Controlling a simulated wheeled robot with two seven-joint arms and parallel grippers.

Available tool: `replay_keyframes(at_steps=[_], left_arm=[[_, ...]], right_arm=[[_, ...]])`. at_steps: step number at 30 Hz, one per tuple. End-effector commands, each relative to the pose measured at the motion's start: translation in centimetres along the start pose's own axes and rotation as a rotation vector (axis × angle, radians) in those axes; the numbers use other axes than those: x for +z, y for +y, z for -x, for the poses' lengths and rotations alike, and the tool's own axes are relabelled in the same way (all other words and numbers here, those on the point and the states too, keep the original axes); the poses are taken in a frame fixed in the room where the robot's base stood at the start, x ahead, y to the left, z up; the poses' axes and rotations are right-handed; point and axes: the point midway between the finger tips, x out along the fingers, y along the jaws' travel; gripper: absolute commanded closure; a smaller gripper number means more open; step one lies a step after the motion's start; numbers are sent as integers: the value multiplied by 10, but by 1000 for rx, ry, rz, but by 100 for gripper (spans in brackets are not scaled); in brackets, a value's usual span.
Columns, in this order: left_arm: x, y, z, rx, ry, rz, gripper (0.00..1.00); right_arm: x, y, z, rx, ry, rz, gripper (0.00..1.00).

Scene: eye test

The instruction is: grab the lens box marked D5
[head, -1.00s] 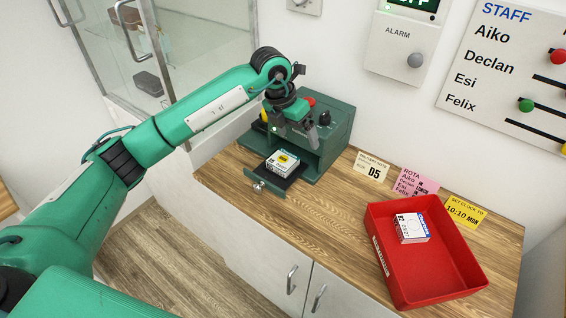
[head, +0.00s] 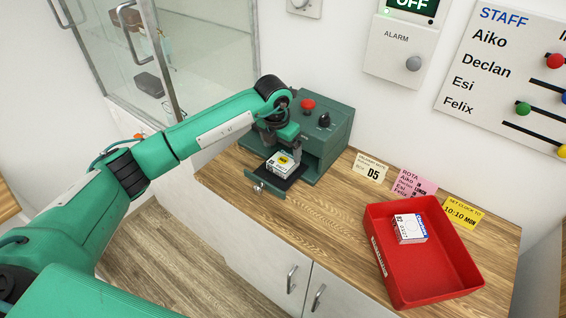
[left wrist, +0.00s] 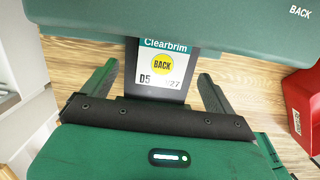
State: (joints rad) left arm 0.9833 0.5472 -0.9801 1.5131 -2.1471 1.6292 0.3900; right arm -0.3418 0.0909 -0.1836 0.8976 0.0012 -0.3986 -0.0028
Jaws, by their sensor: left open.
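A small white lens box (head: 281,165) with a yellow round sticker lies on the pulled-out dark drawer of the green machine (head: 331,126). My left gripper (head: 284,150) is just above and behind the box in the head view. In the left wrist view its open fingers (left wrist: 159,80) stand to the left and right of the box, with gaps at both sides. Nothing is held. The far end of the box is hidden under the machine's edge there. My right gripper is not in view.
A red tray (head: 378,243) on the right of the wooden counter (head: 300,215) holds another white and blue box (head: 409,229). Three notes stand along the wall; one (head: 371,168) reads "D5". The machine's housing rises close behind my left gripper. The counter's middle is clear.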

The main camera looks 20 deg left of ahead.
Motion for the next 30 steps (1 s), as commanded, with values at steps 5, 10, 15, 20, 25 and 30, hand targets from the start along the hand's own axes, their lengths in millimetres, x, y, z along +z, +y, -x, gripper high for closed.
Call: replay_keyframes(at_steps=[5,10,15,20,25,30], left_arm=[[-6,-5,-25,-2,5,0,9],[-5,-4,-43,-1,3,0,9],[-5,-4,-43,0,1,-1,9],[-5,-4,-43,0,1,-1,39],[-5,-4,-43,0,1,-1,58],[-5,-4,-42,0,1,-1,58]], right_arm=[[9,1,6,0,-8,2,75],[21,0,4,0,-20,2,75],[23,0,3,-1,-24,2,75],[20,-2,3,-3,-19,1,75],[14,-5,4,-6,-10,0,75],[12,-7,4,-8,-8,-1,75]])
